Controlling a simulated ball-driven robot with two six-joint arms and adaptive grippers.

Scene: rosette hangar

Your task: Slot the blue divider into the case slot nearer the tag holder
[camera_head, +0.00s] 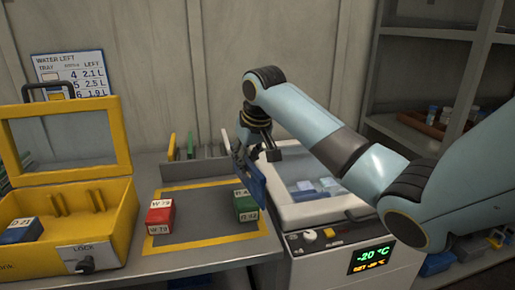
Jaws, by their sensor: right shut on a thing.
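My right gripper (246,152) is shut on the blue divider (254,183), a thin panel that hangs tilted below the fingers, in front of the freezer's left edge and partly over the green box. The yellow case (118,215) stands open at the left, well away from the divider. Its lid is raised and has a clear window. Small upright yellow ribs (97,199) show inside the case; I cannot tell the slots clearly. A blue box marked D 21 (20,231) lies in the case's left part. I cannot make out a tag holder. My left gripper is not in view.
A red box (160,217) and a green box (245,206) sit on the yellow-bordered mat (200,238) between case and freezer. A rack with green and yellow panels (190,145) stands behind. The white freezer (340,232) is at right. The mat's middle is clear.

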